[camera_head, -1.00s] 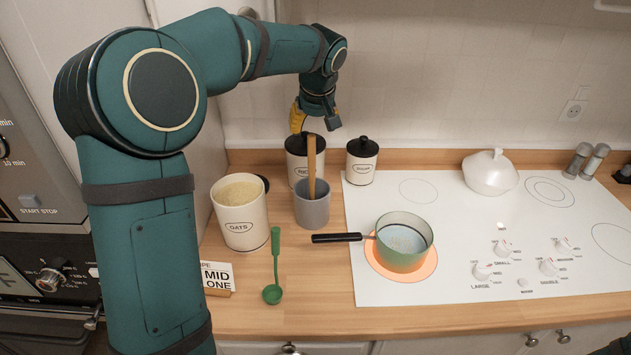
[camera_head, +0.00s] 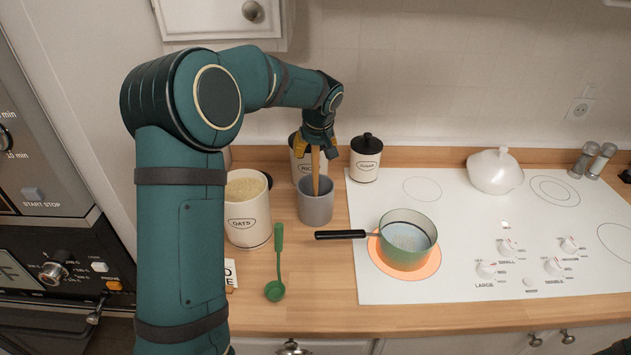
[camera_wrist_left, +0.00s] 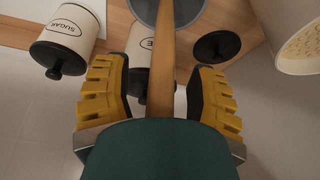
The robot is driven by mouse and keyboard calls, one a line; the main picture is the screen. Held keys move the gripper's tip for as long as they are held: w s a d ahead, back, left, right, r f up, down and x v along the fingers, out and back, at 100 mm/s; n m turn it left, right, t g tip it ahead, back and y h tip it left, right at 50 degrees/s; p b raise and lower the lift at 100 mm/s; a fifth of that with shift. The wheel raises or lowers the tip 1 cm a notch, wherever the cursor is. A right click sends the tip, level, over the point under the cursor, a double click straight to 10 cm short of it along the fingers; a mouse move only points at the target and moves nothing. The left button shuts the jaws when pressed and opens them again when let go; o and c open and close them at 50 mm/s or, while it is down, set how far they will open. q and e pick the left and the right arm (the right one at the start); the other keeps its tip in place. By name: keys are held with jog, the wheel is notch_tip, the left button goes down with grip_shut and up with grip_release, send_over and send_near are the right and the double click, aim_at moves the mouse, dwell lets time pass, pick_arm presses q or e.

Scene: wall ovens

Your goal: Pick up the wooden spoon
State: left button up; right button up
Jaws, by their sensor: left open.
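The wooden spoon (camera_head: 316,172) stands upright in a grey cup (camera_head: 316,206) on the wooden counter. My left gripper (camera_head: 316,148) is above the cup, around the top of the spoon's handle. In the left wrist view the handle (camera_wrist_left: 161,62) runs between the two yellow fingers of my left gripper (camera_wrist_left: 160,95). The fingers are open, with gaps on both sides of the handle. The spoon's lower end is hidden inside the cup. My right gripper is not in view.
An oats canister (camera_head: 247,222) stands left of the cup, and rice (camera_head: 302,160) and sugar (camera_head: 365,163) canisters stand behind it. A green ladle (camera_head: 277,265) lies in front. A pot (camera_head: 405,245) sits on the lit burner, its handle pointing toward the cup.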

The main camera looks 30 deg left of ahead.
pick_arm(q)
jog(key=shift+r, duration=0.1)
jog(key=shift+c, duration=0.5)
grip_shut()
jog(key=shift+s+r, duration=0.1)
